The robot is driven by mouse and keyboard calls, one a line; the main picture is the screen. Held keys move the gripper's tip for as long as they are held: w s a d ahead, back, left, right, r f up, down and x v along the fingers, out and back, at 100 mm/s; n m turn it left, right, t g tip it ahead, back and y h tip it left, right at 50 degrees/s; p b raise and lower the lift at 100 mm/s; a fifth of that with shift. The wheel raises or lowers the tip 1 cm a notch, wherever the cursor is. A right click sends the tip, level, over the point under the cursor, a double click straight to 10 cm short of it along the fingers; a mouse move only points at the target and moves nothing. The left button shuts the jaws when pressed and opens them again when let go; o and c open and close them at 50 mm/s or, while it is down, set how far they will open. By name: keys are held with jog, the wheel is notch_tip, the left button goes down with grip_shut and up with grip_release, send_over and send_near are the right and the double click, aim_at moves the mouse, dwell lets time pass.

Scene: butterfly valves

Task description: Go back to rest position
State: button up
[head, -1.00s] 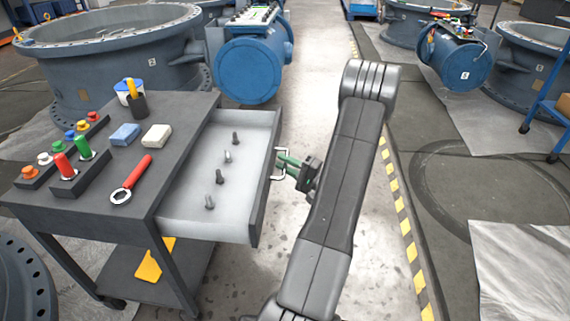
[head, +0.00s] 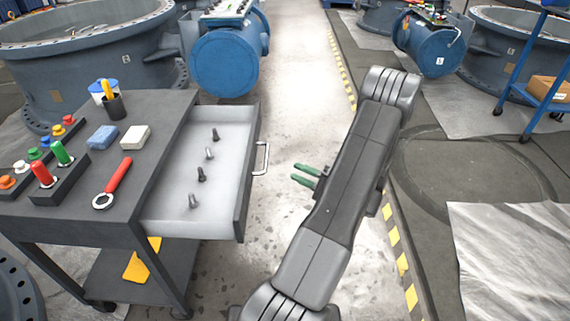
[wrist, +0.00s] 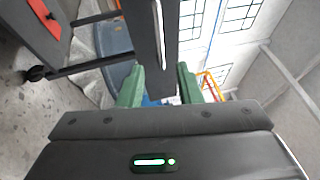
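My gripper (head: 305,175) has green fingers, held in the open air to the right of the drawer handle (head: 261,158). The fingers are apart with nothing between them. In the wrist view my gripper (wrist: 159,85) also shows both fingers spread, with the drawer front and its handle (wrist: 159,30) ahead of them, not held. The drawer (head: 250,185) of the dark cart stands open, with several bolts lying inside. My arm covers part of the floor on the right.
The dark cart (head: 75,215) at left carries a red wrench (head: 113,182), coloured pegs and blocks. A blue valve cylinder (head: 225,62) and large grey rings stand behind. Floor between the drawer and the yellow-black stripe (head: 402,264) is clear apart from my arm.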

jog(key=shift+v, duration=0.95)
jog(key=b+x, duration=0.2)
jog(key=x, duration=1.2)
jog(key=shift+a, duration=0.1)
